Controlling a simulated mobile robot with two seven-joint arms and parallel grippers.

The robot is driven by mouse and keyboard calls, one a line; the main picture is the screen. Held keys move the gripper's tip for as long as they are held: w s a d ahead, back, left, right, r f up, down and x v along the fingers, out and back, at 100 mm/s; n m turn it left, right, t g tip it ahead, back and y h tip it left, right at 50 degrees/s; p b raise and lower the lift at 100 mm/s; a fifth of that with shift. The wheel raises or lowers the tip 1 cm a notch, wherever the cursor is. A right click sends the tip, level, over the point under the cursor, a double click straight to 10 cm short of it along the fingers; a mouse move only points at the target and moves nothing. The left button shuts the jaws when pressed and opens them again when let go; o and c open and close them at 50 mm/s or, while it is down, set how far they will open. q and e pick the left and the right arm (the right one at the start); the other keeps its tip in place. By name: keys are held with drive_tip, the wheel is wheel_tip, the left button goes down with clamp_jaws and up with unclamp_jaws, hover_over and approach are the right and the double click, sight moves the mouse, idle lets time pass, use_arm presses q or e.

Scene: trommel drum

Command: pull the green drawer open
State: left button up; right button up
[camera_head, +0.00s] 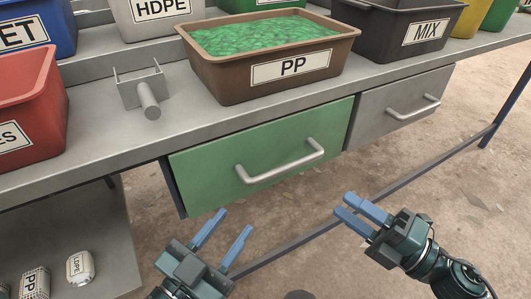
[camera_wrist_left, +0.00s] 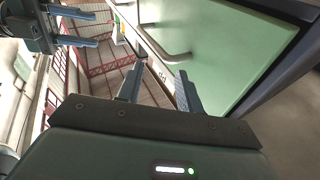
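The green drawer (camera_head: 262,153) is under the grey workbench, with its front flush with the bench and a silver bar handle (camera_head: 280,163) across it. The drawer also fills the right of the left wrist view (camera_wrist_left: 230,62), with its handle (camera_wrist_left: 164,50) near the middle. My left gripper (camera_head: 227,232) is open and empty, in front of and below the drawer. In the left wrist view, its fingers (camera_wrist_left: 160,88) are apart with nothing between them. My right gripper (camera_head: 348,208) is to the right, below the drawer and apart from it. Its fingers are apart and empty.
A grey drawer (camera_head: 398,106) with its own handle is right of the green one. A lower shelf (camera_head: 95,225) at left holds labelled containers. A rail (camera_head: 400,184) runs low behind the grippers.

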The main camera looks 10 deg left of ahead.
sight(289, 164)
drive_tip(key=x, duration=1.4)
drive_tip(key=shift+f+p, duration=0.1)
drive_tip(key=shift+p, duration=0.3)
clamp_jaws()
